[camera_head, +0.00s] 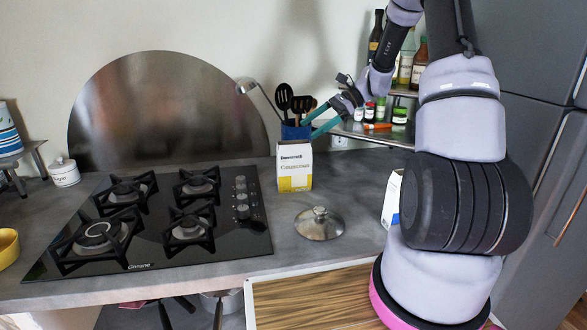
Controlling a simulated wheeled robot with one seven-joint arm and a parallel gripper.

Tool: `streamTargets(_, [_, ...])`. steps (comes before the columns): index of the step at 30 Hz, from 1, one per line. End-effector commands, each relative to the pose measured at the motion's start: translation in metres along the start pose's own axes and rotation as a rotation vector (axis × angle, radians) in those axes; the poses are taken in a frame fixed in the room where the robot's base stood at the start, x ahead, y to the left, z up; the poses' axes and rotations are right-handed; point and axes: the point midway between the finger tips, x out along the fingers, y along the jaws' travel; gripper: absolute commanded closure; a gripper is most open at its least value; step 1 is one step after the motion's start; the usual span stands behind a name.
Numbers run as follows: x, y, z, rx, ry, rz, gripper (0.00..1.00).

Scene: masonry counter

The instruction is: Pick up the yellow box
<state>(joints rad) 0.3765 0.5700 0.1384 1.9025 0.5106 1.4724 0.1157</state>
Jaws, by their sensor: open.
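A white and yellow box (294,168) stands upright on the grey counter, right of the cooktop. Its lower part is yellow, and its upper part is white with dark lettering. My gripper (309,129) is open, its two teal fingers pointing left and down. In the picture it is just above and to the right of the box's top. It appears empty and apart from the box, though the depth between them is hard to judge.
A black cooktop (155,218) fills the left counter. A glass lid (320,223) lies in front of the box. A blue utensil holder (296,131) stands behind it. Another white box (392,197) is partly hidden by my arm. A bottle shelf (370,134) is at back right.

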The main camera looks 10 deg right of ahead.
Motion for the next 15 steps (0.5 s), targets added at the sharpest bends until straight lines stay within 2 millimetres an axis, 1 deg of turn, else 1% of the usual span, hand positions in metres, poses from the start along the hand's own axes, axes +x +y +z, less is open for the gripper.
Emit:
streamTargets(1, [0.005, -0.006, -0.017, 0.053, -0.048, -0.013, 0.05])
streamTargets(3, [0.009, -0.013, -0.032, 0.106, -0.099, -0.030, 0.05])
streamTargets(6, [0.013, -0.019, -0.046, 0.156, -0.147, -0.047, 0.05])
streamTargets(9, [0.016, -0.022, -0.054, 0.183, -0.174, -0.056, 0.05])
streamTargets(11, [0.019, -0.022, -0.060, 0.190, -0.181, -0.058, 0.05])
streamTargets(15, [0.032, -0.019, -0.079, 0.194, -0.183, -0.058, 0.05])
